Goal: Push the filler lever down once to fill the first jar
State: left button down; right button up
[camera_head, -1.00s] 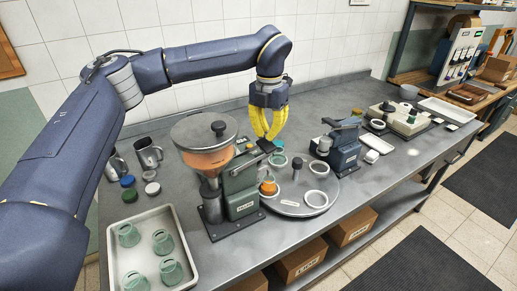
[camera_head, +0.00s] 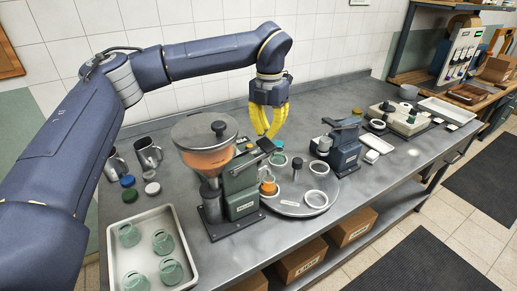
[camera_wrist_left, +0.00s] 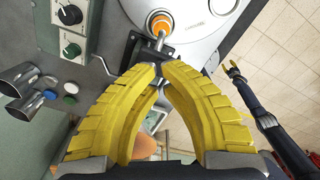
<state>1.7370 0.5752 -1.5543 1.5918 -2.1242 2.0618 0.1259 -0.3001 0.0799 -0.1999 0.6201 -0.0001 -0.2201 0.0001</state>
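The filler (camera_head: 242,190) is a green-grey machine with a round hopper (camera_head: 205,160) of orange filling. Its dark lever (camera_head: 264,146) sticks up at the upper right of the body. My left gripper (camera_head: 268,137) points down close above the lever; its yellow fingers are shut, with nothing seen between them. Contact with the lever cannot be told. In the left wrist view the fingertips (camera_wrist_left: 159,66) meet beside dark filler parts. A jar with orange content (camera_head: 268,188) stands on the round turntable (camera_head: 290,209) beside the filler. My right gripper (camera_wrist_left: 234,72) shows small in the wrist view, its state unclear.
A second dark blue machine (camera_head: 345,148) stands right of the turntable. A white tray (camera_head: 197,262) with several green jars is at front left. The tabletop near the front right is clear.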

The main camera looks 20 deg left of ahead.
pick_arm(q)
jog(key=shift+r, duration=0.1)
jog(key=shift+r, duration=2.45)
